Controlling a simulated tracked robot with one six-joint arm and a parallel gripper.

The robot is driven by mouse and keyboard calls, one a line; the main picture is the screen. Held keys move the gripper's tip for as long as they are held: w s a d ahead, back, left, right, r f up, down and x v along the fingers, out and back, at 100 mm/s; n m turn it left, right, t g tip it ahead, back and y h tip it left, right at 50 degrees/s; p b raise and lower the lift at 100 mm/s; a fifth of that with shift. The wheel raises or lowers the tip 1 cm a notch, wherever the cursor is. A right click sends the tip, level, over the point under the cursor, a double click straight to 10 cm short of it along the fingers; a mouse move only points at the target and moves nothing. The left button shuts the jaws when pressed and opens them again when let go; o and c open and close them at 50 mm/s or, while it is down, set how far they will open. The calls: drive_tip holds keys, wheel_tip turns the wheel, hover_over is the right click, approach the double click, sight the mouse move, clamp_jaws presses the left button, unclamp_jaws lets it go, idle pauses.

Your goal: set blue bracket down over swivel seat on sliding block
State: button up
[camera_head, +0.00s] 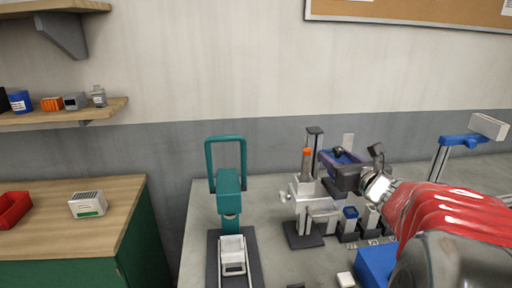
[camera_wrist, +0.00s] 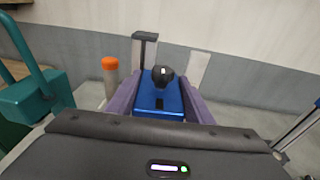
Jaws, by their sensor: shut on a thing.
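My gripper (camera_head: 340,158) is shut on the blue bracket (camera_head: 346,156) and holds it above the grey fixture at the middle right. In the wrist view the blue bracket (camera_wrist: 160,100) sits between the two purple fingers of my gripper (camera_wrist: 160,80). A dark round knob shows on or just behind its far end. A pale grey block assembly with a side handle (camera_head: 307,192) stands below and left of my gripper. I cannot tell whether it is the sliding block, and I cannot make out a swivel seat.
An orange-topped post (camera_head: 306,170) stands close left of my gripper, with a dark-capped upright (camera_head: 315,140) behind. A teal press (camera_head: 229,185) stands further left over a pale block (camera_head: 232,252). Small dark holders (camera_head: 348,228) stand below my gripper, with a blue box (camera_head: 376,264) in front.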

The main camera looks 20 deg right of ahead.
drive_tip(key=shift+f, duration=1.85)
drive_tip(key=shift+f, duration=1)
idle(0.9)
drive_tip(key=o, duration=1.5)
drive_tip(key=shift+c, duration=0.2)
